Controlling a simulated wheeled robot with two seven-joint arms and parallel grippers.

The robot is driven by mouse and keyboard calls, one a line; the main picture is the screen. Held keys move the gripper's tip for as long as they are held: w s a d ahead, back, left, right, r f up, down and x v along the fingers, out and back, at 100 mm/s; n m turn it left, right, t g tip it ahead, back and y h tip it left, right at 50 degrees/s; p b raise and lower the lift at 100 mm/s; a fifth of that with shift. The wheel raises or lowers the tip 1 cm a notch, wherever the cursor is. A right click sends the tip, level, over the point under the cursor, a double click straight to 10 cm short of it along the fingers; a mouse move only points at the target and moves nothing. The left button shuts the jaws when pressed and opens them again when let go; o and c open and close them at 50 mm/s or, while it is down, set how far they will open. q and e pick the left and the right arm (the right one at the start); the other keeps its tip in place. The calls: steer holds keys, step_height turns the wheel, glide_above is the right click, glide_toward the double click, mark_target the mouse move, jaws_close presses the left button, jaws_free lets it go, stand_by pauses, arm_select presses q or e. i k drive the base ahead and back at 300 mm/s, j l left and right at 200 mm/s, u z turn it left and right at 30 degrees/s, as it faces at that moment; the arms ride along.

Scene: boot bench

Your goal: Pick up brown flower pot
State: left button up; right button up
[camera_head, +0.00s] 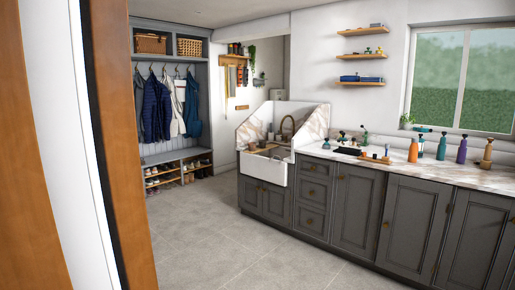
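I cannot make out a brown flower pot for certain. A small green plant (407,120) stands on the window ledge, but its pot is too small to tell its colour. Some small brownish items (275,151) lie at the white sink (266,168), too small to identify. Neither of my grippers is in view.
Grey cabinets (357,210) with a marble worktop (455,171) run along the right, with several bottles (462,151) on top. A boot bench (178,172) with hanging coats (157,108) stands at the back. Wooden door edges (120,130) fill the left. The tiled floor (215,235) is clear.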

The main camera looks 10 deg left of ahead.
mark_target(251, 145)
steer(key=i+l+z, duration=0.1)
steer(key=i+l, duration=0.15)
steer(key=i+l+z, duration=0.1)
steer(key=i, duration=0.35)
steer(key=i+l+u, duration=0.1)
steer(key=i, duration=0.4)
steer(key=i+l+u, duration=0.15)
steer(key=i, duration=0.3)
steer(key=i+l+u, duration=0.1)
steer(key=i, duration=0.4)
steer(key=i+l+u, duration=0.15)
steer(key=i, duration=0.3)
steer(key=i+j+u, duration=0.1)
steer(key=i+u, duration=0.15)
steer(key=i, duration=0.55)
steer(key=i+u, duration=0.2)
steer(key=i, duration=0.6)
steer(key=i+l+u, duration=0.25)
steer(key=i, duration=0.5)
